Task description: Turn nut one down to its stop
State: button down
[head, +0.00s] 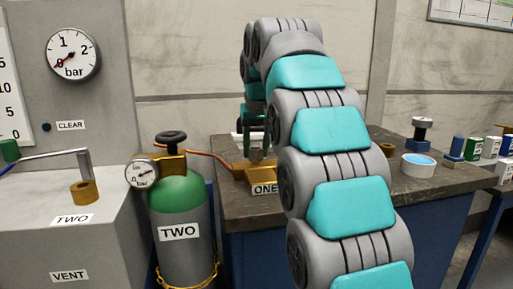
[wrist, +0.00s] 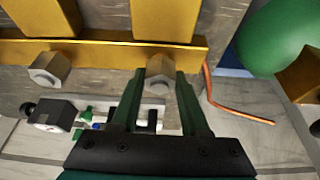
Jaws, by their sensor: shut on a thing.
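A grey hex nut (wrist: 160,73) sits at the edge of a brass fixture (wrist: 95,50) in the wrist view. My gripper (wrist: 160,78) has its two green fingers on either side of this nut and is shut on it. A second grey hex nut (wrist: 48,70) sits to the left on the same brass edge, apart from my fingers. In the head view the brass fixture (head: 242,178) is on the bench behind a label reading ONE (head: 264,189). My arm hides much of it. No number shows on the held nut.
A green gas cylinder (head: 180,205) marked TWO stands left of the bench (head: 235,205). A copper pipe (head: 208,156) runs from it towards the fixture. A white dish with blue contents (head: 418,165) stands on the right of the bench. Small items (wrist: 95,118) lie beyond the fixture in the wrist view.

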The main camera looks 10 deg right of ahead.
jog(key=m+h, duration=0.1)
jog(key=m, duration=0.1)
jog(key=m+h, duration=0.1)
jog(key=m, duration=0.2)
jog(key=shift+a+r, duration=0.1)
jog(key=shift+a, duration=0.05)
jog(key=shift+m, duration=0.4)
jog(key=shift+c, duration=2)
grip_release()
